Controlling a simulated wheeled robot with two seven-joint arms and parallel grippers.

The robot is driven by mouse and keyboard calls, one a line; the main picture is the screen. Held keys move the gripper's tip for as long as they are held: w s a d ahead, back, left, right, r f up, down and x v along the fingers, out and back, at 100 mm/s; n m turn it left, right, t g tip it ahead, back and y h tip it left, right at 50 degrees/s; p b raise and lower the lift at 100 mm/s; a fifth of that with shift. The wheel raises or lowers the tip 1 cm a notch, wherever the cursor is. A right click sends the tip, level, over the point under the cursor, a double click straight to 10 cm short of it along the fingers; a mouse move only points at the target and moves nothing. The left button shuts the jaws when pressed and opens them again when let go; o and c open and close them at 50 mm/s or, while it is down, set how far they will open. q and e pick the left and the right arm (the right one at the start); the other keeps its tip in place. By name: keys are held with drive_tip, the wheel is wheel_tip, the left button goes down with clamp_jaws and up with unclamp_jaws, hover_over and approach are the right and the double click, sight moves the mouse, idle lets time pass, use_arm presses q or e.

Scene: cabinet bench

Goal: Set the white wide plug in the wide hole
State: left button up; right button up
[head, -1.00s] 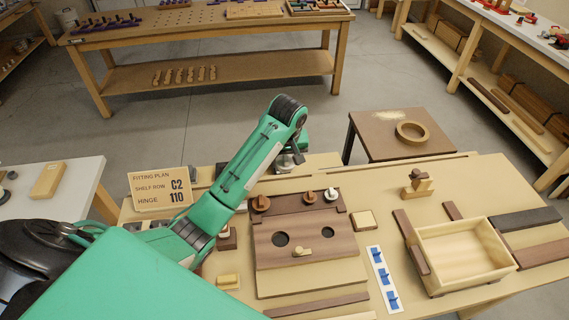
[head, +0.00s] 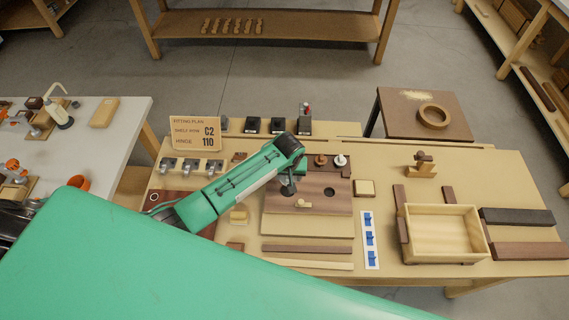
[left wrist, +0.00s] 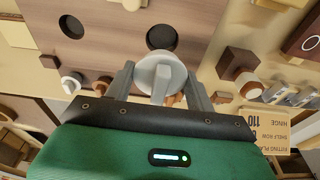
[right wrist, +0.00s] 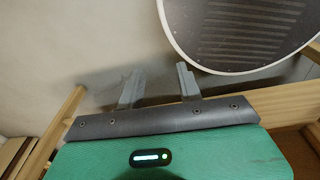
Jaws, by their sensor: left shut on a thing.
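The white wide plug (left wrist: 160,72) is a pale round piece between the fingers of my left gripper (left wrist: 160,80), which is shut on it. In the head view my left gripper (head: 288,188) is over the left part of the brown board (head: 305,207). In the left wrist view the wide hole (left wrist: 161,36) lies just beyond the plug, which is apart from it. The narrower hole (head: 329,192) is open to the right; the wide hole is hidden in the head view. My right gripper (right wrist: 158,85) is open and empty, seen only in its wrist view.
A pale knob (head: 303,203) is on the board's front. A sign (head: 195,133) stands at the back left, and an open wooden box (head: 440,256) is at the right.

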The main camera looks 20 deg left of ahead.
use_arm(q)
drive_tip(key=shift+a+f, duration=0.1)
drive_tip(key=shift+f, duration=0.4)
drive_tip(key=shift+f+b, duration=0.3)
drive_tip(key=shift+b, duration=0.05)
drive_tip(key=shift+f, duration=0.35)
wheel_tip(320, 180, down, 2)
drive_tip(key=b, duration=0.3)
drive_tip(key=shift+f, duration=0.2)
drive_tip(key=shift+f+b, duration=0.3)
drive_tip(key=shift+f, duration=0.55)
use_arm(e)
wheel_tip(320, 180, down, 4)
drive_tip(key=shift+s+a+f, duration=0.15)
drive_tip(key=shift+a, duration=0.4)
use_arm(q)
drive_tip(key=shift+p, duration=0.4)
use_arm(e)
drive_tip(key=shift+r, duration=0.4)
drive_tip(key=shift+d, duration=0.3)
